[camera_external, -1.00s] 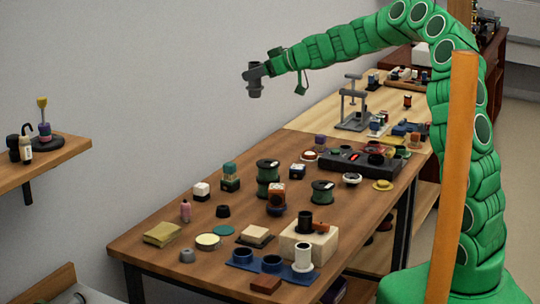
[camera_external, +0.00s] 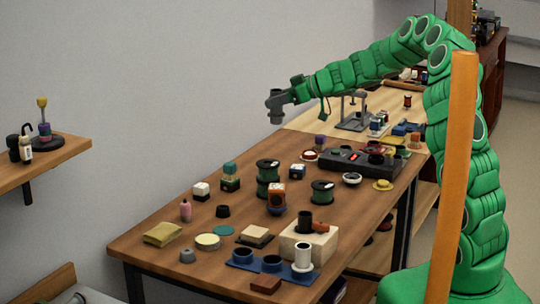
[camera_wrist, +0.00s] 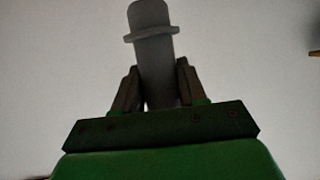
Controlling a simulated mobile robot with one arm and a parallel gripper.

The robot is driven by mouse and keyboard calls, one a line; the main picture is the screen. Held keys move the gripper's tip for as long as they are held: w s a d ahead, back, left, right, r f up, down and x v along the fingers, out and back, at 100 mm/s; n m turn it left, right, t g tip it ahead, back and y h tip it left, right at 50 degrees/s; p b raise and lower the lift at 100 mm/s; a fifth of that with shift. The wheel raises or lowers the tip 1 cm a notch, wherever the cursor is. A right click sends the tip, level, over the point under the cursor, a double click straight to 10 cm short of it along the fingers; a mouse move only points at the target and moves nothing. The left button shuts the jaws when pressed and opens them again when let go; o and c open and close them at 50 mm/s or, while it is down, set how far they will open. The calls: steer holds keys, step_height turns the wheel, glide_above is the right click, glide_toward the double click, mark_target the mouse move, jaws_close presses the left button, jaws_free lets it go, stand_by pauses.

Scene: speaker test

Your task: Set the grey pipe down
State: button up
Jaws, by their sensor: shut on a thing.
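The grey pipe (camera_wrist: 152,52) is held between the two fingers of my gripper (camera_wrist: 156,75) in the wrist view. It is a cylinder with a wider collar near its far end. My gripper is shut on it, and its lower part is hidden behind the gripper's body.
The table carries green spools (camera_external: 322,192), a blue tray with round holders (camera_external: 243,258), a beige block (camera_external: 310,246) and a black box (camera_external: 350,160). A grey stand (camera_external: 354,112) is on the paler table behind. Bare wood shows at the table's left middle.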

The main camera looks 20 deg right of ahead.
steer(key=f, duration=0.6)
steer(key=w+f, duration=0.1)
steer(key=f, duration=0.3)
steer(key=shift+a+f, duration=0.1)
steer(key=shift+a, duration=0.05)
steer(key=shift+w+a+f, duration=0.55)
steer(key=shift+w+f, duration=1.5)
steer(key=shift+w, duration=0.05)
steer(key=shift+w+a+f, duration=0.6)
steer(key=shift+w+f, duration=1.4)
steer(key=shift+w, duration=0.05)
steer(key=shift+w+a+f, duration=0.55)
steer(key=shift+w+f, duration=1.5)
steer(key=shift+w, duration=0.05)
steer(key=shift+f, duration=0.15)
steer(key=o, duration=1)
steer(key=shift+o, duration=0.2)
